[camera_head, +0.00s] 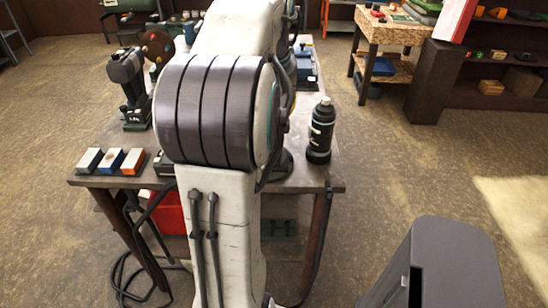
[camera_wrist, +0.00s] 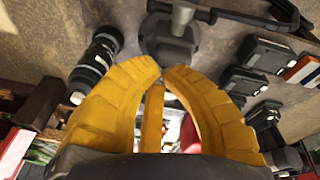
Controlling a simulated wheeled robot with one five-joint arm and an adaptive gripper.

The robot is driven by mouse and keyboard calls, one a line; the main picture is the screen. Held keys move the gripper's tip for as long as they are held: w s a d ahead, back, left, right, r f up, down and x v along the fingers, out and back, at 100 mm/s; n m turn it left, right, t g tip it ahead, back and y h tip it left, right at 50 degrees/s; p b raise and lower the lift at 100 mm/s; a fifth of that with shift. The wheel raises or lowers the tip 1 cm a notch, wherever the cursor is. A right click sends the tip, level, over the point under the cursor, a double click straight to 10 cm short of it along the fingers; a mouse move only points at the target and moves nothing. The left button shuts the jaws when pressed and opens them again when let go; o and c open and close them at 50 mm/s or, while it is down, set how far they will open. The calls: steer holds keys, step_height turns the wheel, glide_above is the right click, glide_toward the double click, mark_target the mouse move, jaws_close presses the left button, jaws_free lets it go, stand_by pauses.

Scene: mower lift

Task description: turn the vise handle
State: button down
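The vise (camera_wrist: 168,42) looks like a dark grey body with a rounded base on the bench, at the top middle of the wrist view. A dark bar with rounded ends crosses a light spindle at the top edge; it looks like the vise handle (camera_wrist: 195,13). My gripper (camera_wrist: 163,70) has yellow fingers whose tips come together, with nothing seen between them. The fingertips appear just below the vise in that picture, apart from the handle. In the head view my arm hides most of the vise and the gripper.
A dark bottle (camera_head: 321,130) stands at the bench's right; the wrist view also shows it (camera_wrist: 97,62). Small blocks (camera_head: 110,160) and a drill (camera_head: 128,85) occupy the left side. A red container (camera_head: 168,212) is under the bench. A wooden table (camera_head: 395,32) stands behind.

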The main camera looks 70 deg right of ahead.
steer(key=f+m, duration=0.2)
steer(key=f, duration=0.2)
steer(key=f+m, duration=0.1)
steer(key=f, duration=0.3)
steer(key=d+f+m+b, duration=0.1)
steer(key=f+m, duration=0.1)
steer(key=f, duration=0.2)
steer(key=shift+f+m, duration=0.1)
steer(key=shift+m, duration=0.2)
steer(key=shift+s+a+f, duration=0.1)
steer(key=shift+f, duration=0.75)
